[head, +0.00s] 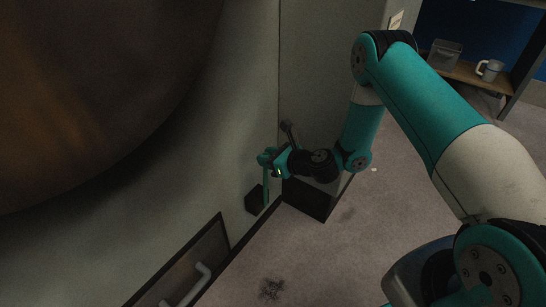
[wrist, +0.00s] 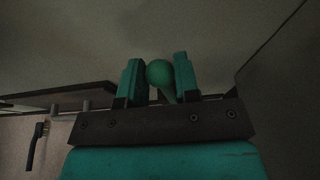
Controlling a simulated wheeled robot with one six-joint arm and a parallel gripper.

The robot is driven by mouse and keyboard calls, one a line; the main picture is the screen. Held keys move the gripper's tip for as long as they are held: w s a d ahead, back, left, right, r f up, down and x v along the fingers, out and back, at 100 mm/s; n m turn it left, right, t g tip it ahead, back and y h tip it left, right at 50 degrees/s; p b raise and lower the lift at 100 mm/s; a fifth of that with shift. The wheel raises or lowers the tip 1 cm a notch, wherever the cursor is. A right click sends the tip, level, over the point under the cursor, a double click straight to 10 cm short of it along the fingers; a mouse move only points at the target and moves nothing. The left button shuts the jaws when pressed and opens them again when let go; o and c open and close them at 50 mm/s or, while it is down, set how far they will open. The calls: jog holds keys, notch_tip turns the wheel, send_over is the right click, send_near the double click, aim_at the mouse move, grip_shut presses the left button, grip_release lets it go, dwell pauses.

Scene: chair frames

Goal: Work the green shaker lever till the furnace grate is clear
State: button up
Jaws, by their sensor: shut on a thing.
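The green shaker lever (head: 266,186) stands up from a dark block low on the furnace's front wall in the head view. My gripper (head: 268,158) is at its top end. In the wrist view the lever's round green knob (wrist: 159,72) sits between the two teal fingers of my gripper (wrist: 159,78), which are shut on it. The lever's lower part is mostly hidden behind my gripper in the wrist view. The furnace grate cannot be made out in either view.
A dark panel with a pale handle (head: 202,275) is low on the furnace wall. A dark box (head: 307,198) stands right of the lever. A shelf (head: 468,74) with a bin and a mug (head: 490,70) is at the back right. Open floor (head: 330,260) carries a dark smudge.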

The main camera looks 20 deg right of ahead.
jog(key=shift+d+r, duration=0.1)
jog(key=s+d, duration=0.1)
jog(key=s, duration=0.1)
jog(key=s+d+f+b, duration=0.1)
jog(key=s+d, duration=0.1)
jog(key=s+d+f, duration=0.1)
jog(key=s+d, duration=0.1)
jog(key=shift+s+f, duration=0.2)
jog(key=shift+s, duration=0.2)
jog(key=shift+s+d, duration=0.25)
jog(key=shift+s, duration=0.05)
